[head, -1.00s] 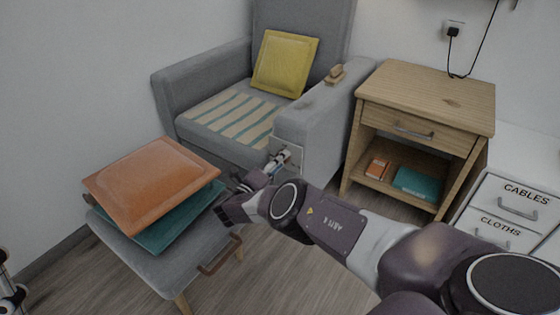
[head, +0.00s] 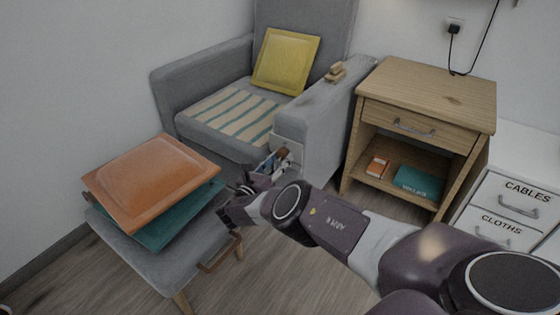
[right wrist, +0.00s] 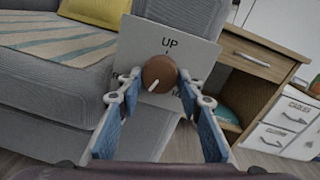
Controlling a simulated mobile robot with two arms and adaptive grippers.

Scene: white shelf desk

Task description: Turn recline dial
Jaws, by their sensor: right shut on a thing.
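The recline dial is a round brown knob (right wrist: 159,73) with a white pointer line, on a white plate (right wrist: 190,50) at the front of the grey armchair's arm. The plate reads "UP" above the knob; lettering lower down is partly hidden by the fingers. The pointer slants down and left. My right gripper (right wrist: 160,88) has its blue-padded fingers on both sides of the knob, shut on it. In the head view, the knob (head: 283,152) shows small at the fingertips of my right gripper (head: 270,162). My left gripper is not clearly in view.
The armchair (head: 320,130) holds a yellow cushion (head: 286,60) and a striped cloth. A grey footstool (head: 165,268) with orange and teal cushions stands left of my right arm. A wooden nightstand (head: 430,85) and white drawers (head: 515,205) stand at the right.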

